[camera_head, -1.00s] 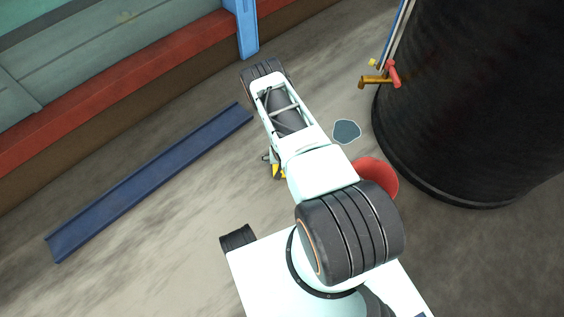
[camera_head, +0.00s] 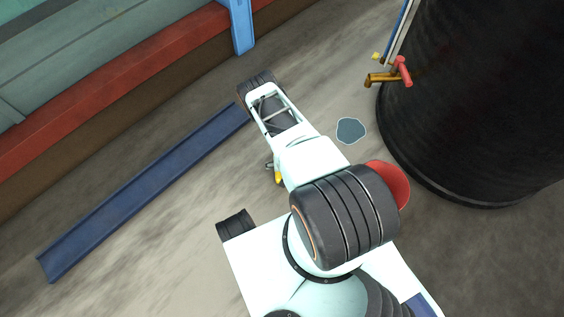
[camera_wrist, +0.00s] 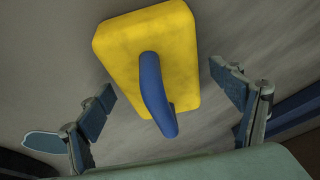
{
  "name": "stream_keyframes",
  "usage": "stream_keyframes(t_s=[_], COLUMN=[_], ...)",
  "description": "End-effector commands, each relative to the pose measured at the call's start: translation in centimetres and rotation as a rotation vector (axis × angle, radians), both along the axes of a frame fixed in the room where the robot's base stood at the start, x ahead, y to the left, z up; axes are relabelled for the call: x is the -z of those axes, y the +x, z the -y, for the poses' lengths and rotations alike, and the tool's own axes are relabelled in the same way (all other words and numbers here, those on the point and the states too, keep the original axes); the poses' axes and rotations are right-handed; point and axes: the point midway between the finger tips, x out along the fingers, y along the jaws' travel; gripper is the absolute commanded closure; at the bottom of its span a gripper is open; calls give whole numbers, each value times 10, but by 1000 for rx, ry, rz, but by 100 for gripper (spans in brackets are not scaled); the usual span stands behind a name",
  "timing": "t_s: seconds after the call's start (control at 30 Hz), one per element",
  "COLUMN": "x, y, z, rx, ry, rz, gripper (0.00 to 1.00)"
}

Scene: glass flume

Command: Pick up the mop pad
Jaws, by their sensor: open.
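The mop pad looks to be the yellow block with a blue loop handle (camera_wrist: 182,52) in the wrist view. It lies on the floor with the handle facing my camera. A small yellow part of it shows beside my arm in the head view (camera_head: 279,178); the rest is hidden. My gripper (camera_wrist: 162,82) is open, with one finger on either side of the block in the picture. The fingers look clear of it and hold nothing. I cannot tell how far the fingertips are above the floor.
A blue channel (camera_head: 140,196) lies on the floor at the left. A flat blue-grey patch (camera_head: 351,131) and a red bucket (camera_head: 401,186), partly hidden by my arm, are at the right. A large black tank (camera_head: 475,100) with a tap (camera_head: 382,78) stands beyond them.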

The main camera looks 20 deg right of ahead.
Motion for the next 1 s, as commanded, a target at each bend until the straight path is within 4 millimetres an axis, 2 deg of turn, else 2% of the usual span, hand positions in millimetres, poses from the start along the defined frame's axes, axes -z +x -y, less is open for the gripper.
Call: stream_keyframes(t_s=[0.27,0.7,1.0], x=[2,2,0], y=[-2,-1,0], z=[0,0,0], rx=[0,1,1], ry=[0,0,0], rz=[0,0,1], gripper=[15,60,60])
